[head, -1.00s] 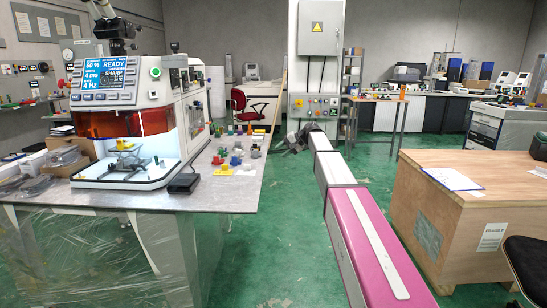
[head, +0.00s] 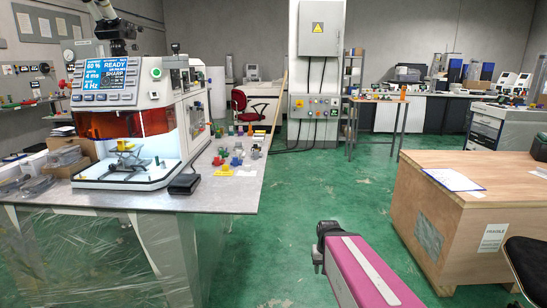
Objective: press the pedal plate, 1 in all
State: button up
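A low black pedal-like unit (head: 184,184) lies on the grey bench, just right of the white machine's front corner. Its dark top seems to be the pedal plate, but it is too small to make out in detail. My gripper (head: 318,263) is at the dark end of my pink arm, low in the picture over the green floor. It is to the right of the bench and well apart from the pedal unit. Its fingers are small and dark, and their opening does not show.
The white machine (head: 140,110) with a screen reading READY stands on the bench (head: 225,200). Small coloured parts (head: 240,155) lie behind the pedal unit. A wooden crate (head: 480,220) stands at the right. Green floor is free between bench and crate.

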aim_at(179, 181)
jog(key=u, duration=1.35)
